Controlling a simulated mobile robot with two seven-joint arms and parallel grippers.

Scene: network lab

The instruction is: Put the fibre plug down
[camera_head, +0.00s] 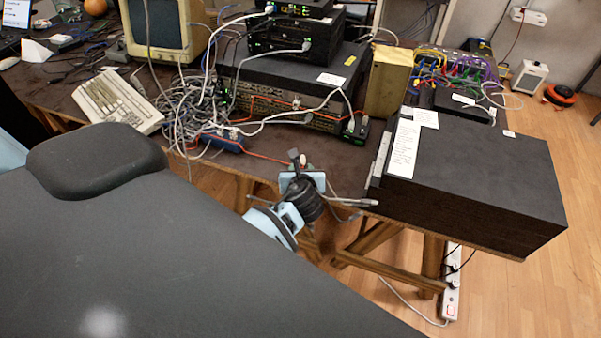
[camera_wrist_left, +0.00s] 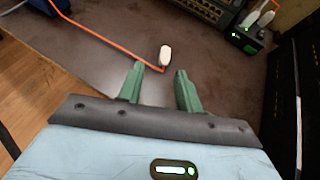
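The fibre plug (camera_wrist_left: 165,55) is a small white piece at the end of an orange cable, on the dark tabletop in the left wrist view. It sits just past the fingertips of my left gripper (camera_wrist_left: 160,68), close to the gap between them and apart from both fingers. The green fingers are spread and nothing is held between them. My right gripper is not in view.
A large black case (camera_head: 490,180) stands right of my left gripper. Stacked network units (camera_head: 300,85) stand behind it. A blue box (camera_head: 222,142) with the orange cable and a tangle of grey cables lie to the left. A beige keyboard (camera_head: 118,100) is farther left.

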